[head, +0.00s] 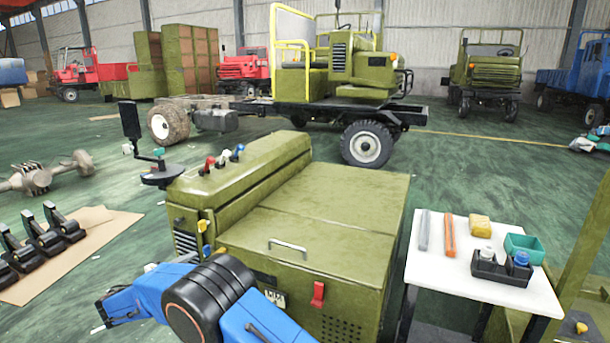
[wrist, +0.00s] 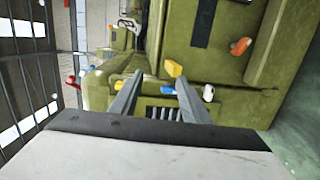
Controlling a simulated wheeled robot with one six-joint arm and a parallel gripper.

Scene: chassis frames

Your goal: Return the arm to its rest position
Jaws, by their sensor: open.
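My blue arm with a black joint reaches across the bottom of the head view, in front of the olive-green machine cabinet (head: 330,215). My gripper (wrist: 150,88) shows in the wrist view with two grey fingers spread apart and nothing between them. Beyond the fingers, the wrist view shows the cabinet's green body (wrist: 235,105), a dark vent and small coloured knobs. A yellow knob (wrist: 173,69) appears close to the right fingertip; I cannot tell whether they touch. In the head view the fingers cannot be made out clearly.
A white table (head: 460,262) stands to the right with a teal tray (head: 524,248), a black holder with bottles and a yellow sponge. Black parts lie on cardboard (head: 85,235) at the left. Green floor is open behind, before a truck chassis (head: 290,105).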

